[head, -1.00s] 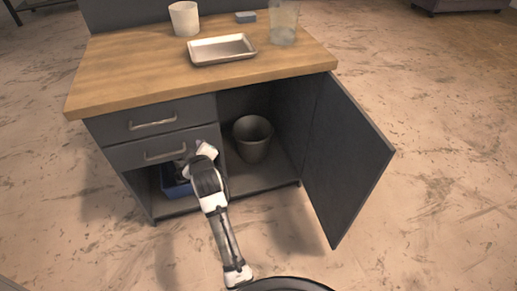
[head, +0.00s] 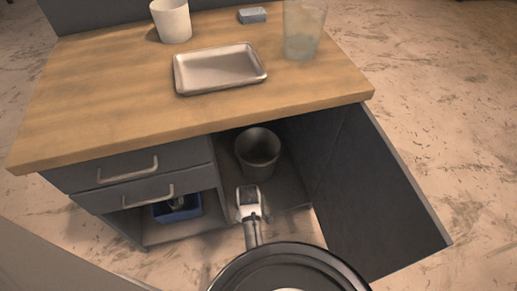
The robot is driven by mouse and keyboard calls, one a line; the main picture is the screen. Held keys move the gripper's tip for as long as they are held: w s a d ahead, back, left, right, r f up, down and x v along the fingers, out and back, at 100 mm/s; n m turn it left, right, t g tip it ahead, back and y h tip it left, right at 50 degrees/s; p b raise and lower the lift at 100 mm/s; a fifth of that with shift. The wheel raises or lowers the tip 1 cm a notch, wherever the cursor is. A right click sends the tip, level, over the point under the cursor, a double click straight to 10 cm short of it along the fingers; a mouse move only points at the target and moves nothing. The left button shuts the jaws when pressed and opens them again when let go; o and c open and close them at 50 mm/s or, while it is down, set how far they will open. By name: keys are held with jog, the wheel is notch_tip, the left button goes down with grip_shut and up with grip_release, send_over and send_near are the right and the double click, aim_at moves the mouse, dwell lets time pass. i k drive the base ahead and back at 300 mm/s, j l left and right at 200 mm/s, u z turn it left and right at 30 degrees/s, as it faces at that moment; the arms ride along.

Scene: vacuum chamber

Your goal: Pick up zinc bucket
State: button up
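The zinc bucket (head: 258,153) is a grey metal pail standing upright inside the open right-hand compartment of the cabinet, under the worktop. Its round mouth faces up, and the worktop's shadow falls over it. My arm (head: 250,207) reaches up from the bottom of the head view, with its visible end just below and in front of the bucket. My gripper's fingers are hidden by the arm, so I cannot see whether they touch the bucket or are open.
The dark cabinet door (head: 385,200) stands open on the right. The wooden worktop (head: 110,85) overhangs the compartment and holds a metal tray (head: 220,70), a white cup (head: 171,20), a glass jar (head: 303,30) and a small grey block (head: 252,15). A blue bin (head: 178,209) sits in the left compartment.

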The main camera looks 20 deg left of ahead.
aim_at(257, 150)
jog(key=i+j, duration=0.2)
jog(key=i, duration=0.2)
jog(key=i+j, duration=0.15)
jog(key=i, duration=0.3)
